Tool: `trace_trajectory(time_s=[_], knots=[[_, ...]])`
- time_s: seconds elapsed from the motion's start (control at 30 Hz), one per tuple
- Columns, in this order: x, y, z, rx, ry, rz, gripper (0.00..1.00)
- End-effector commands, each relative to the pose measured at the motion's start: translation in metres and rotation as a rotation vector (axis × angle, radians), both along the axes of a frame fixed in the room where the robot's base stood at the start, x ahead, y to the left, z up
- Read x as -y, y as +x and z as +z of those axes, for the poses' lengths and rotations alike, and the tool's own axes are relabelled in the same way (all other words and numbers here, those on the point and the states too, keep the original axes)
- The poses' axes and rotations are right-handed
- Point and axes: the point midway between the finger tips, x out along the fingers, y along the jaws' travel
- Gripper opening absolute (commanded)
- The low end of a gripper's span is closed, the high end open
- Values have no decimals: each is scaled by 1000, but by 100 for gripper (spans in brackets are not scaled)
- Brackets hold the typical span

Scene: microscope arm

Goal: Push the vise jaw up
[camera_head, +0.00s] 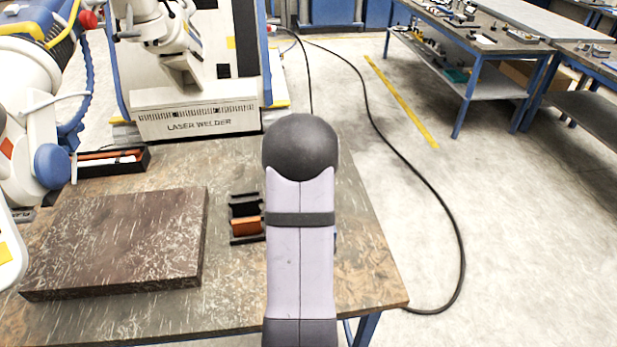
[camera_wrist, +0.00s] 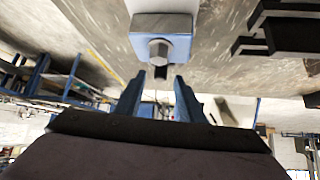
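In the wrist view, a blue block with a grey metal top part (camera_wrist: 161,24) and a grey hexagonal knob sits at the top centre. It looks like the vise, but I cannot tell which part is its jaw. My gripper (camera_wrist: 157,77) is open, its two fingers apart with nothing between them. The fingertips are just short of the knob in the picture; I cannot tell whether they touch. In the head view my own arm hides my gripper and most of the vise. Only a sliver of blue (camera_head: 336,241) shows at the arm's right edge.
A dark holder with an orange part (camera_head: 246,226) stands left of my arm on the table (camera_head: 235,295). A thick brown slab (camera_head: 120,240) lies further left. A long black tray (camera_head: 110,160) and a laser welder (camera_head: 197,118) are behind. The table's right strip is clear.

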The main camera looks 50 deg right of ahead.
Motion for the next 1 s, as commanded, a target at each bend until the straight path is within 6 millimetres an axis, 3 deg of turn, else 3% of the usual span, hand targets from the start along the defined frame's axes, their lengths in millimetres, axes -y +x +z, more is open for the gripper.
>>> trace_trajectory(time_s=[0.3,0.67,0.83,1.0], knots=[[16,10,-19,0,0,0,36],[18,12,-21,1,-1,0,36],[18,12,-21,0,0,0,0],[17,12,-22,0,0,0,0]])
